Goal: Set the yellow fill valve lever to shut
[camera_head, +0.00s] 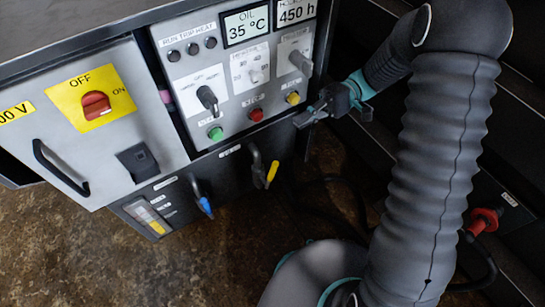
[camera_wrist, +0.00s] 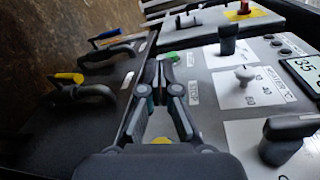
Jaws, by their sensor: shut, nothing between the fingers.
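The yellow lever (camera_head: 272,172) sits on a dark pipe fitting low on the cabinet's black lower front, below the button row. Its handle slants downward in the head view. It also shows in the wrist view (camera_wrist: 68,77), at the left and apart from my fingers. My gripper (camera_head: 300,121) is shut and empty, above and to the right of the lever, close to the panel's lower right corner. The wrist view shows its fingertips (camera_wrist: 160,64) together. The small label near the lever is too small to read.
A blue lever (camera_head: 205,206) is on a similar fitting to the left. The control panel above carries a green button (camera_head: 215,133), a red button (camera_head: 256,115), a yellow button (camera_head: 293,98) and black knobs (camera_head: 208,99). Open floor lies in front of the cabinet.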

